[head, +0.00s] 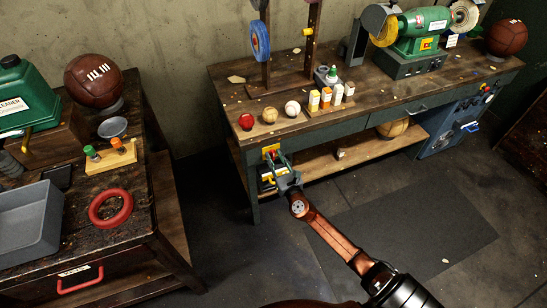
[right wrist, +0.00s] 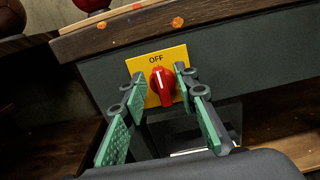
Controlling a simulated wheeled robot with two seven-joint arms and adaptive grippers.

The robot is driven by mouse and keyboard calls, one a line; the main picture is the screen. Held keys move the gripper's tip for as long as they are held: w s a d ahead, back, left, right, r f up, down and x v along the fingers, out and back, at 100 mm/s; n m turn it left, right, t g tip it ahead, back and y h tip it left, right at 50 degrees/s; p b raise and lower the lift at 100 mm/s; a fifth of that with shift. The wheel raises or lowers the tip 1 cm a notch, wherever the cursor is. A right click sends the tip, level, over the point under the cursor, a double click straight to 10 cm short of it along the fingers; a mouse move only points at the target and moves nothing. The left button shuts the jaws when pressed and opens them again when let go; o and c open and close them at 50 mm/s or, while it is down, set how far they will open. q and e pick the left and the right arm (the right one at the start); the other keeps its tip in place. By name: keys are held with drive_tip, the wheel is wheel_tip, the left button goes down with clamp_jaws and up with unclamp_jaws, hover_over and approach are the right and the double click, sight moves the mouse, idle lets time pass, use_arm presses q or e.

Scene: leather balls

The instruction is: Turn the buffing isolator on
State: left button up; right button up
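The buffing isolator is a yellow plate (right wrist: 180,54) marked OFF with a red rotary knob (right wrist: 162,87), on the dark front of the workbench. The knob's white line runs nearly upright in the right wrist view, towards the OFF label. In the head view the isolator (head: 270,150) is at the bench's left end, partly behind my gripper. My right gripper (right wrist: 160,80) is open, its green-padded fingers on either side of the knob; I cannot tell whether they touch it. It also shows in the head view (head: 277,160). My left gripper is not in view.
The workbench (head: 375,94) carries a green buffing machine (head: 421,34), several small bottles and balls. A second table (head: 125,238) at left holds a grey tray (head: 25,235), a red ring (head: 111,208) and a leather ball (head: 93,80). Dark floor (head: 235,235) lies clear between them.

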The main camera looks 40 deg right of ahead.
drive_tip(key=shift+w, duration=0.2)
drive_tip(key=shift+c, duration=0.3)
clamp_jaws()
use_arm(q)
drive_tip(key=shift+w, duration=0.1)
